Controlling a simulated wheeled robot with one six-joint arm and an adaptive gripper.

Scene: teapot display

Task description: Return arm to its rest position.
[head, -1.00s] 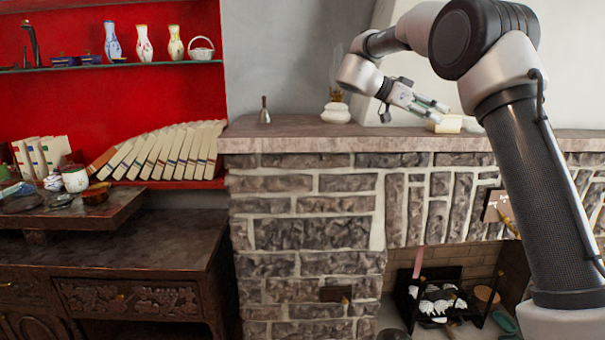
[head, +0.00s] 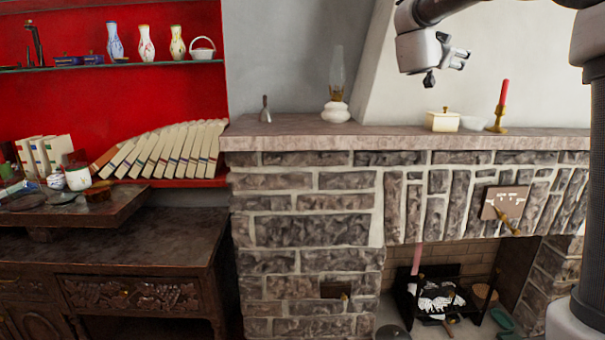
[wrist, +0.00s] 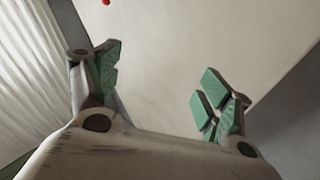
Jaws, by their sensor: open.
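My gripper (head: 455,52) is high in the head view, at the top right, in front of the pale chimney wall and above the mantel shelf (head: 300,143). In the wrist view my gripper (wrist: 160,85) shows its two green-padded fingers spread wide apart. Nothing is between them, only a pale wall surface behind. The gripper is apart from everything on the mantel. My arm enters the head view from the top right.
On the mantel stand a small bell (head: 265,112), an oil lamp (head: 336,95), a lidded cream box (head: 442,121), a white bowl (head: 473,123) and a red candle in a brass holder (head: 499,112). The fireplace is below. Books (head: 165,150) lean at left.

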